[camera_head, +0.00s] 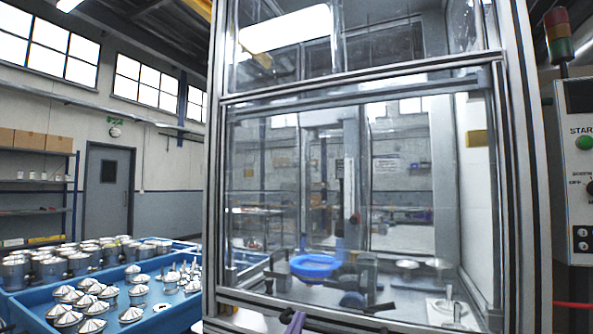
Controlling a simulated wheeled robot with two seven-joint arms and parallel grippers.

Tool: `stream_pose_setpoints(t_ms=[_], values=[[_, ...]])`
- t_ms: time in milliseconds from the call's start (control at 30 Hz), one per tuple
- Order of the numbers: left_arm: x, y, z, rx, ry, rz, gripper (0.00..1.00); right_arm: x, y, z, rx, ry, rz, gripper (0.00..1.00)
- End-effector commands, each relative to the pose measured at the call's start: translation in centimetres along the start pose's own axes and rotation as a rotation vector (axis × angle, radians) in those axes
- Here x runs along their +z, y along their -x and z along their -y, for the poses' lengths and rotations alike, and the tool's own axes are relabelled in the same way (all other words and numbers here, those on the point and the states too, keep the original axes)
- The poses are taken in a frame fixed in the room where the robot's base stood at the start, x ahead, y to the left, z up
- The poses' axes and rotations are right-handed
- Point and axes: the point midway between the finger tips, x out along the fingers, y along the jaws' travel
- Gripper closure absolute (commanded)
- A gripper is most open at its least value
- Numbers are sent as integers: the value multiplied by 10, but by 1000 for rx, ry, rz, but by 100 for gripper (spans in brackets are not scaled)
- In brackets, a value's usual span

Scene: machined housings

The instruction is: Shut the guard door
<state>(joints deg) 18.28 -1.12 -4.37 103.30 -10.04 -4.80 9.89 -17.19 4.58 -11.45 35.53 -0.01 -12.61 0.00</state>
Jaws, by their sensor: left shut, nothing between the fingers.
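The guard door (262,180) is a large clear panel in a grey metal frame on the front of the machine enclosure. It hangs across the lower front opening, and its bottom rail (245,297) runs low across the view. I cannot tell whether any gap remains below the rail. My left gripper (294,321) shows only in small part at the bottom edge, a dark and purple piece just in front of the bottom rail. It is shut and empty; whether it touches the rail is unclear. My right gripper is not in view.
Behind the panel are a blue ring (315,265) and dark fixtures. A control box with a green start button (585,143) stands at right under a signal lamp (558,35). Blue trays (165,318) of metal parts stand at left, close to the enclosure.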

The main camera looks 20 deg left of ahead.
Motion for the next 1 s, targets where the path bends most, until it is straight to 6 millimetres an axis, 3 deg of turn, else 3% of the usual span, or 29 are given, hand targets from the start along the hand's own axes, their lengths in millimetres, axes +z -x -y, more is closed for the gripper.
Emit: stream_pose_setpoints(t_ms=[33,100,333,833,1000], values=[[18,8,0,-1,1,6,100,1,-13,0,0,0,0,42],[28,14,0,-1,1,5,100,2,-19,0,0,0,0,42],[44,22,0,-1,0,0,100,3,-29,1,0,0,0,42],[49,24,0,-1,1,10,100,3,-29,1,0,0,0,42],[33,13,2,-1,-1,5,100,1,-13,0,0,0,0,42]])
